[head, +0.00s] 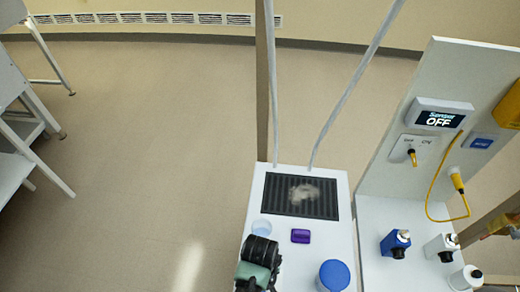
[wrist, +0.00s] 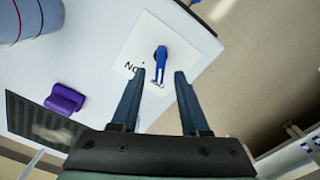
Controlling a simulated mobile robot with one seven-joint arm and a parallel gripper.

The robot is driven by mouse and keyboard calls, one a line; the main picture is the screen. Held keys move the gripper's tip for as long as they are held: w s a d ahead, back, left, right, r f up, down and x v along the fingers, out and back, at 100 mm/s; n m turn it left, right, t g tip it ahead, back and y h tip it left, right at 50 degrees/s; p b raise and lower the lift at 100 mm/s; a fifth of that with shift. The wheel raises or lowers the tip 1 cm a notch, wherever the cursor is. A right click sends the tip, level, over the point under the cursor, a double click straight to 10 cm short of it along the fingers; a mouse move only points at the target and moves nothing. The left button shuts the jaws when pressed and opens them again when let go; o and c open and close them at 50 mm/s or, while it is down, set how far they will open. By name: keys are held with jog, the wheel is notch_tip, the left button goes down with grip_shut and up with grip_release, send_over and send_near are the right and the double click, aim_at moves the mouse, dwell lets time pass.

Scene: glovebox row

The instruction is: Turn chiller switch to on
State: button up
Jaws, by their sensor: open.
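In the wrist view a blue switch lever (wrist: 160,60) is mounted on a square white plate (wrist: 185,40) at the edge of a white surface. Letters that look like ON, upside down, are printed beside it, partly hidden by a finger. The lever's pale tip points toward my gripper (wrist: 160,72). My gripper is open, and the lever appears between its two fingertips. I cannot tell how deep it lies between them or whether they touch it. In the head view my wrist is at the bottom edge, and I cannot make out this switch or my fingertips.
A purple block (head: 300,236), a dark grille (head: 280,196) and a blue-lidded container (head: 334,276) are on the white bench (head: 340,185).

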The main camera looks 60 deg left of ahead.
jog(key=shift+f, duration=0.6)
grip_shut()
